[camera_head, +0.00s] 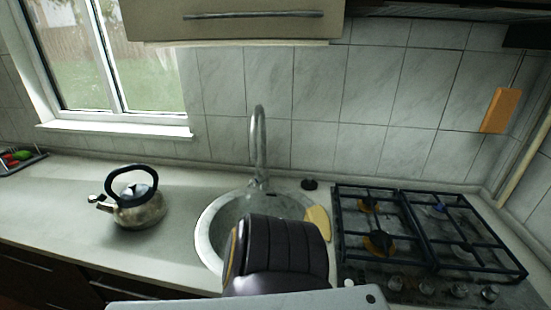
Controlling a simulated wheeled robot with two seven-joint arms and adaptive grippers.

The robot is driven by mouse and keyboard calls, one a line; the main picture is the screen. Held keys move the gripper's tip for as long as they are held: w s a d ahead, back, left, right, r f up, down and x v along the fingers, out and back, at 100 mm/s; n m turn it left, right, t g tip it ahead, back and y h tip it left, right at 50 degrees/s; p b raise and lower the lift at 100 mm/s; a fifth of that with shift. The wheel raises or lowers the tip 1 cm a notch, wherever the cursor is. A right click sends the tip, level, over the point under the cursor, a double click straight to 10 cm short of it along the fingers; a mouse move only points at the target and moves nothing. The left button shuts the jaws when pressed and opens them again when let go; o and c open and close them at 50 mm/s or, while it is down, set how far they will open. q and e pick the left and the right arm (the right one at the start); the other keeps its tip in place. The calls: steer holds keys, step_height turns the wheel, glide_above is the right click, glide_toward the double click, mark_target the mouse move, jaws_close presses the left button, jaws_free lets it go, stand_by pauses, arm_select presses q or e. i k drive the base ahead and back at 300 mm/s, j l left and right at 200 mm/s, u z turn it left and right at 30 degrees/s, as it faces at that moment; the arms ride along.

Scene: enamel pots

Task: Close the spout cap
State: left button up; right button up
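A metal kettle (141,213) stands upright on the counter, left of the sink. Its dark handle (130,170) arches over the lid. The spout (104,207) points left, with a small spout cap (94,198) at its tip. The cap is too small to tell clearly whether it is raised or closed. Neither my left gripper nor my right gripper is in view, and nothing touches the kettle.
A round sink (207,238) with a tall faucet (258,145) lies right of the kettle. A gas stove (425,235) stands farther right. The pale counter (60,215) is clear around the kettle. A vegetable tray (22,163) sits far left.

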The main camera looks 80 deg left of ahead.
mark_target(92, 199)
steer(key=u, duration=4)
